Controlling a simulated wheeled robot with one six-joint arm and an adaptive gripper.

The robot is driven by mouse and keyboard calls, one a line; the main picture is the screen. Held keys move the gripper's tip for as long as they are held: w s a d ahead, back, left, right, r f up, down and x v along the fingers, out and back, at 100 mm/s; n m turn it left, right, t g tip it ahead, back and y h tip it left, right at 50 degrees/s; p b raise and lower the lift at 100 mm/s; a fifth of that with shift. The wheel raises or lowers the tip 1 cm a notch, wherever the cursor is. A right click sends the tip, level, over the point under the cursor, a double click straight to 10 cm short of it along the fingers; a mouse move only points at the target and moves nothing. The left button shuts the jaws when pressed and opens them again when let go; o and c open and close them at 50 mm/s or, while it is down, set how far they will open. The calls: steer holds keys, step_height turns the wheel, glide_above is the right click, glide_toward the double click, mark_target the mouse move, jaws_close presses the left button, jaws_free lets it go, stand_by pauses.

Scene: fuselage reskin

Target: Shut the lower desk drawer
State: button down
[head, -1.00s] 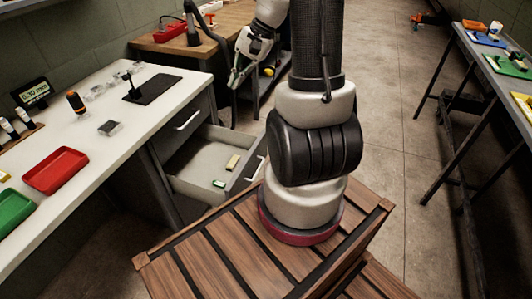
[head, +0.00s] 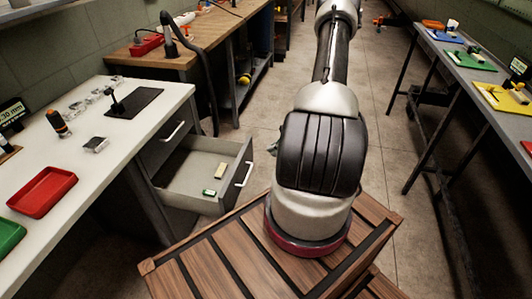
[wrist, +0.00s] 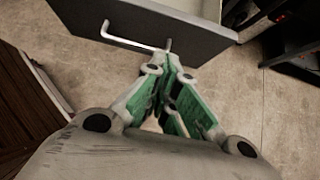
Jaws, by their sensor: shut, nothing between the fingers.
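The lower desk drawer (head: 194,168) is pulled well open from under the white desk in the head view. Its dark front (head: 231,187) carries a silver bar handle (head: 243,174). The drawer front (wrist: 190,31) and handle (wrist: 132,40) also show at the top of the wrist view. My gripper (wrist: 172,52) is shut and empty, with its green-padded fingers together. In the wrist view its tips overlap the handle's right end; I cannot tell whether they touch.
The closed upper drawer (head: 166,141) is above. My slatted wooden base is close to the open drawer. Concrete floor (head: 380,140) is clear toward the right-hand tables.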

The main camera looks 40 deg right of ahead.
mark_target(243, 161)
steer(key=shift+w+a+f, duration=1)
steer(key=shift+w+a, duration=0.05)
steer(key=shift+w, duration=0.3)
steer(key=shift+w+a+f, duration=1.05)
steer(key=shift+w, duration=0.3)
steer(key=shift+w+a+f, duration=1)
steer(key=shift+w+a, duration=0.05)
steer(key=shift+w, duration=0.3)
steer(key=shift+w+a, duration=0.1)
steer(key=w+a, duration=0.9)
steer(key=w, duration=0.3)
steer(key=w+a, duration=1)
steer(key=w, duration=0.2)
steer(key=shift+w, duration=0.3)
steer(key=shift+a+r, duration=0.15)
